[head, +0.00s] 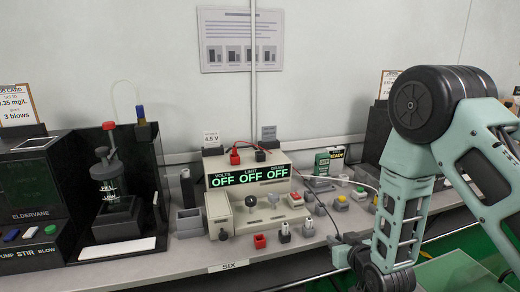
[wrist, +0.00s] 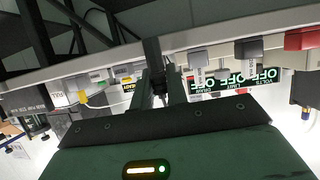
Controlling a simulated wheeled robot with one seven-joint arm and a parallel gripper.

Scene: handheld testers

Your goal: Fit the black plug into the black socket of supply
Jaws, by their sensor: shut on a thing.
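The supply (head: 247,185) is a beige unit on the bench, and its three display fields read OFF. On its top are a red fitting (head: 235,158) and a black fitting (head: 261,155), which looks like the black socket. My gripper (head: 342,246) is low at the bench front, right of the supply. In the wrist view my gripper (wrist: 159,88) is shut on a small dark piece (wrist: 160,90), apparently the black plug, mostly hidden between the fingers. It is apart from the supply. The wrist view shows the supply display (wrist: 235,82) upside down.
A black stirring apparatus (head: 113,200) stands at the left. A green and white box (head: 322,163) and cables lie right of the supply.

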